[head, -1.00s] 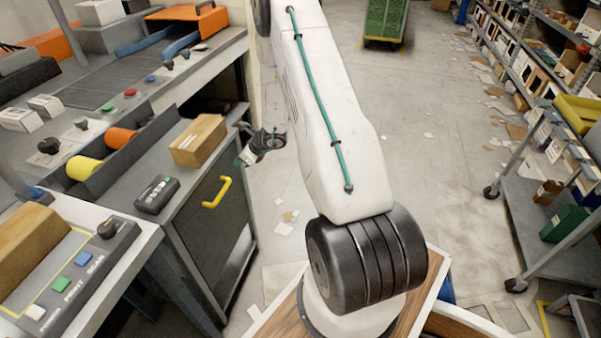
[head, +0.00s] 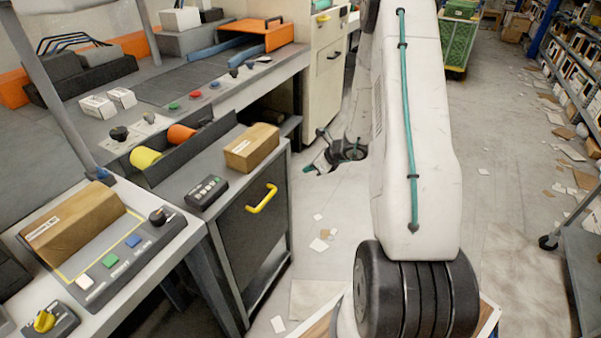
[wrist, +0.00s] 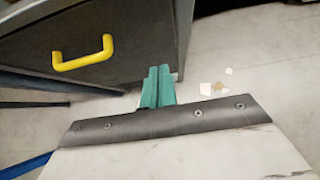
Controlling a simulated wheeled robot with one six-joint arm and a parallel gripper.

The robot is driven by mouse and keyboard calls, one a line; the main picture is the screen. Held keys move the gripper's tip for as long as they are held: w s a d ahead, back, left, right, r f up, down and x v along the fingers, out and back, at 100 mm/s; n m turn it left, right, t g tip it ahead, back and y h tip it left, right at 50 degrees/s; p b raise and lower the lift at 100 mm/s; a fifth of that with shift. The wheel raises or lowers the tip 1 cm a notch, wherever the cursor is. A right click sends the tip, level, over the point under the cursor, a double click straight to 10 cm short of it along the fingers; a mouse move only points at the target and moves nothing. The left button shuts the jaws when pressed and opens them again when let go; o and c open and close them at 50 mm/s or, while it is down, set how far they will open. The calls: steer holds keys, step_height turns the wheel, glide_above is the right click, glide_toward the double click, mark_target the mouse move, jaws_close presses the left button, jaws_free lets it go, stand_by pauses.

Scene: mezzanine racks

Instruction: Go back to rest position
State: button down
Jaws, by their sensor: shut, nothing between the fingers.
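My gripper (head: 312,168) shows in the head view to the right of the grey cabinet, above the floor, partly beyond my white arm. In the wrist view its two teal fingers (wrist: 157,88) are together with nothing between them. The fingers point towards the cabinet's lower right edge. The cabinet's dark door (head: 252,232) with its yellow handle (head: 261,198) is closed; the handle also shows in the wrist view (wrist: 83,54).
A cardboard box (head: 252,148) and a black button remote (head: 206,193) lie on the cabinet top. Another box (head: 75,222) lies on the scan station at left. A green cart (head: 461,40) stands at the back. A grey trolley (head: 585,262) is at right. The floor between has scattered paper scraps.

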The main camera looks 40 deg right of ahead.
steer(key=v, duration=0.2)
steer(key=shift+s+r, duration=0.25)
steer(key=shift+s, duration=0.05)
steer(key=s+a+r+n+g+y, duration=0.2)
steer(key=s+a+r+n+g, duration=0.2)
steer(key=s+a+r+n, duration=0.35)
steer(key=s+a+r+n+g+y, duration=0.2)
steer(key=s+a+r+n+g, duration=0.15)
steer(key=a+r+n, duration=0.6)
steer(key=s+a+r+n+h, duration=0.3)
steer(key=s+a+r+n, duration=0.2)
steer(key=s+r+n, duration=0.2)
steer(key=s+a+r+n+h, duration=0.4)
steer(key=s+r+n, duration=0.3)
steer(key=s, duration=0.5)
steer(key=shift+a+r+n, duration=0.3)
steer(key=shift+a+r, duration=0.05)
steer(key=shift+a, duration=0.55)
